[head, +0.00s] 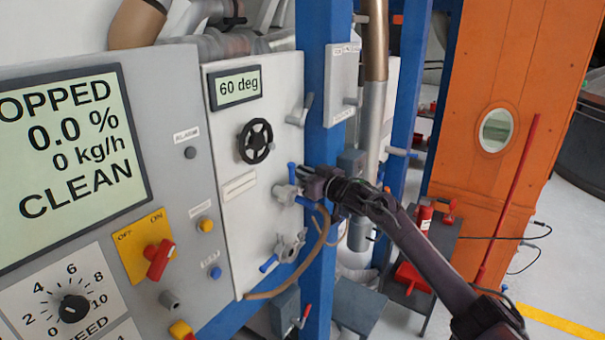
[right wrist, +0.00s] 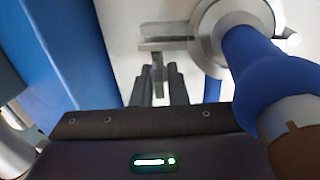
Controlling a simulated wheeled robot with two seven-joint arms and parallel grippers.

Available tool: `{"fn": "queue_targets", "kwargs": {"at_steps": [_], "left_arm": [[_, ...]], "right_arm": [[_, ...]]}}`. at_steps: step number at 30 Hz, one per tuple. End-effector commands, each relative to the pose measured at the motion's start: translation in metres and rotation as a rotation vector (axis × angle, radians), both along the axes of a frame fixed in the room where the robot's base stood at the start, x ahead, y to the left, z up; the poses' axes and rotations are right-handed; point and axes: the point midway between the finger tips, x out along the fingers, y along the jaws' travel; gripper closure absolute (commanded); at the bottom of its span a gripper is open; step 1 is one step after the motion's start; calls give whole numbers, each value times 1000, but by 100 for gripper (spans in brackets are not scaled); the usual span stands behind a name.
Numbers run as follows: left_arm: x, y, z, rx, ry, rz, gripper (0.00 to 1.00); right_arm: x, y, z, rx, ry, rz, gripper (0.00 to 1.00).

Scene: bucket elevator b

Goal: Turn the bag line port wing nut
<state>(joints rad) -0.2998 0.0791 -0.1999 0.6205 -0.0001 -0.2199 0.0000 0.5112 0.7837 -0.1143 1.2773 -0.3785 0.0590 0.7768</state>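A round metal port fitting (head: 283,193) with blue parts sits on the right side of the white panel. In the right wrist view the fitting (right wrist: 205,45) shows at the top, with a thick blue piece coming out of it and a flat metal bar (right wrist: 165,44) at its left. I cannot tell for certain which part is the wing nut. My right gripper (head: 302,172) is at the fitting, pointing at the panel. Its dark fingers (right wrist: 160,82) are close together with a narrow gap, just below the bar; contact is unclear. My left gripper is not in view.
A brown hose (head: 318,245) hangs below the gripper. A second metal fitting (head: 290,246) with a blue handle sits lower down. A black handwheel (head: 256,141) is above left. A blue post (head: 323,90) stands close to the right of the panel.

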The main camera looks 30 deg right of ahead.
Motion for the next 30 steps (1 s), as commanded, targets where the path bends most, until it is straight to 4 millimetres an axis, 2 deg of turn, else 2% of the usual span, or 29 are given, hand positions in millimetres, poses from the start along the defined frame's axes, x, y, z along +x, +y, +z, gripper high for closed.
{"fn": "queue_targets", "kwargs": {"at_steps": [1,3,14,24,30], "left_arm": [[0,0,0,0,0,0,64],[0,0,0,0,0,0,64],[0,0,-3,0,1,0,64],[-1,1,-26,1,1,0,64],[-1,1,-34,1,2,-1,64]], "right_arm": [[0,0,0,0,0,0,80],[0,0,0,0,0,0,71],[-4,-1,-2,1,0,-2,71],[-50,-9,-6,-3,2,0,71],[-70,-13,-4,0,1,0,71]]}}
